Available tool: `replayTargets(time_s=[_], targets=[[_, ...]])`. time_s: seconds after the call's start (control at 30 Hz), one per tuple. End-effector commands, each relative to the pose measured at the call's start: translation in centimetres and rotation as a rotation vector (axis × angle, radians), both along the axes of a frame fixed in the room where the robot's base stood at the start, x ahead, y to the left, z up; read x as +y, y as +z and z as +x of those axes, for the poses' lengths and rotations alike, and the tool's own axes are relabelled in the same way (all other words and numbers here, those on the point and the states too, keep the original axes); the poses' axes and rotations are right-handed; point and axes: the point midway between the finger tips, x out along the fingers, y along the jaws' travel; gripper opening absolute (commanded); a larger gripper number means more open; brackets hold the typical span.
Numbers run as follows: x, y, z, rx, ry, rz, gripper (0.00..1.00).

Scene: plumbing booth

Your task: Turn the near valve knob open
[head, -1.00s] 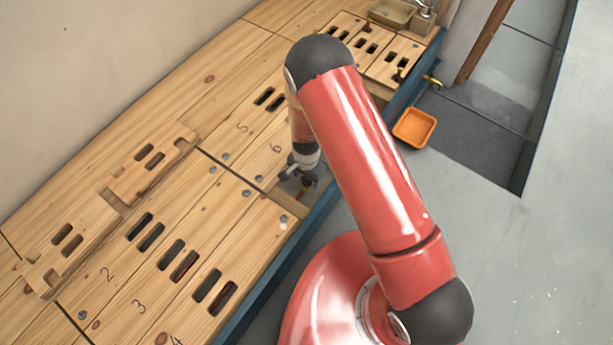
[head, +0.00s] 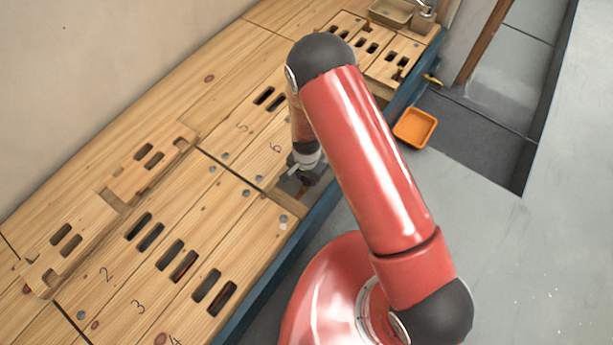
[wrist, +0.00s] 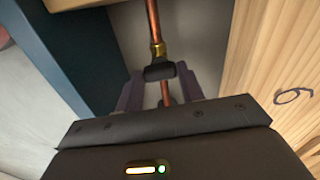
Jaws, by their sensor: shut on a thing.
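A dark valve knob (wrist: 159,71) sits on a copper pipe (wrist: 153,22) with a brass fitting, inside a recess in the wooden deck, in the wrist view. My gripper (wrist: 161,78) is shut on the knob, with one finger on each side of it. In the head view my gripper (head: 304,182) reaches down into the opening beside the board marked 6. The knob itself cannot be made out in the head view, as the gripper and arm cover it.
Numbered wooden boards (head: 165,262) with slots lie around the opening. A blue edge (head: 262,301) runs along the deck's front. An orange tray (head: 415,127) lies on the grey floor at right. A beige basin (head: 392,12) is at the far end.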

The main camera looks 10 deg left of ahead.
Motion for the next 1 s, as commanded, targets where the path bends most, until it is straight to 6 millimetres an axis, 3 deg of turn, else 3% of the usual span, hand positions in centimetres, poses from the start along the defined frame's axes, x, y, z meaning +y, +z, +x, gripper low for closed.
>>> replayTargets(time_s=[1.0], targets=[[0.0,-0.19,0.0,0.0,0.914,0.001,0.15]])
